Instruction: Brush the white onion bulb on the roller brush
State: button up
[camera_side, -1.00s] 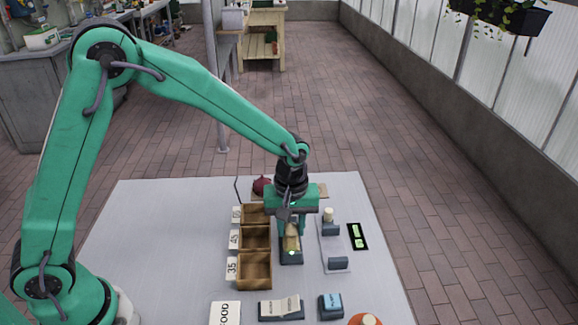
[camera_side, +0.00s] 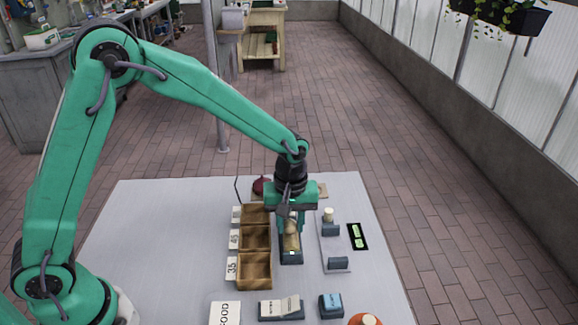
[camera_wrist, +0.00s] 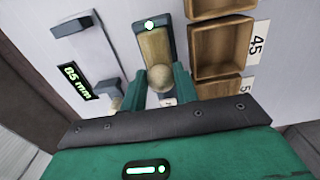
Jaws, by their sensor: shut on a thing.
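The pale onion bulb (camera_wrist: 161,88) is between my two green fingers in the wrist view, and my gripper (camera_wrist: 165,80) is shut on it. The roller brush (camera_wrist: 155,48) is a tan roller in a dark tray with a small green light at its far end. The bulb is over the near end of the brush; I cannot tell whether they touch. In the side view my gripper (camera_side: 291,228) points down over the dark brush tray (camera_side: 291,258), and its fingers partly hide the bulb and the roller.
Wooden boxes with number cards, one marked 35 (camera_side: 254,283), stand in a row left of the brush. A dark red bulb (camera_side: 261,186) lies behind. Cards stand in front.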

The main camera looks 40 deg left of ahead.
jog(key=shift+s+d+r, duration=0.1)
jog(key=shift+s+d, duration=0.3)
jog(key=shift+r, duration=0.1)
dwell(0.5)
jog(key=shift+r, duration=2.9)
jog(key=shift+w, duration=0.1)
